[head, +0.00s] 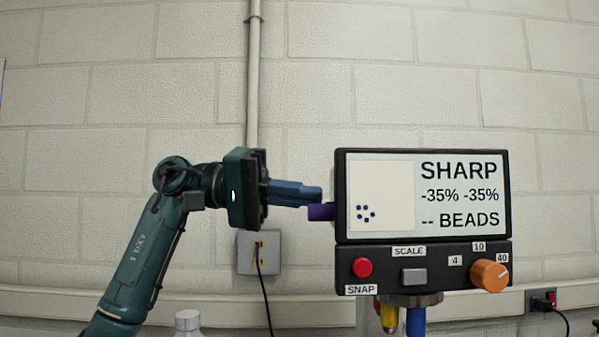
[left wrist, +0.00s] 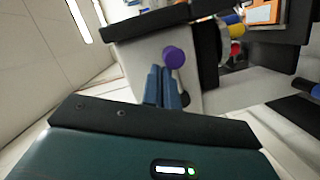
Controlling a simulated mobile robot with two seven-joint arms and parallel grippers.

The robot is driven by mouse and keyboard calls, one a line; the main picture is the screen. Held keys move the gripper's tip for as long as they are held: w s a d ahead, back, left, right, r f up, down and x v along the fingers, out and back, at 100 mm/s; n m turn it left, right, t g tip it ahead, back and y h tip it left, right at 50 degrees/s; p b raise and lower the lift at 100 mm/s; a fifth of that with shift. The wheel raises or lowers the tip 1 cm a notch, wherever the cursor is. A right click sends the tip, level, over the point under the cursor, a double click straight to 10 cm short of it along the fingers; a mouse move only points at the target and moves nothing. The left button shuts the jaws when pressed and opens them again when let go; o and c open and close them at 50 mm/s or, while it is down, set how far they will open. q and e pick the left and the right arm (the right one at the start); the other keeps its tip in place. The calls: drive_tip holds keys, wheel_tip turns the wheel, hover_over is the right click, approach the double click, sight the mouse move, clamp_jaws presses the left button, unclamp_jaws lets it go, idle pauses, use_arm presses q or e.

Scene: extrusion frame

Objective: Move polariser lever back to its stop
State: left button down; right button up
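A purple cylindrical knob (head: 321,212), which may be the end of the polariser lever, sticks out to the left from behind the screen unit. In the left wrist view the knob (left wrist: 174,57) shows its round end just beyond my fingertips. My left gripper (head: 318,195) comes in from the left with its blue fingers close together and nothing seen between them. Its tips are beside the knob, slightly above it in the head view; I cannot tell if they touch. The fingers also show in the left wrist view (left wrist: 163,72). The lever's stop is hidden. My right gripper is in neither view.
The screen unit (head: 384,157) reads SHARP. Its panel has a red SNAP button (head: 363,267), a grey SCALE button (head: 413,276) and an orange dial (head: 489,276). A wall socket (head: 258,252) with a cable is behind my gripper. A bottle top (head: 188,321) shows low left.

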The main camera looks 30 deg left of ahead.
use_arm(q)
drive_tip(key=shift+s, duration=0.1)
drive_tip(key=v, duration=1.3)
drive_tip(key=shift+f, duration=0.1)
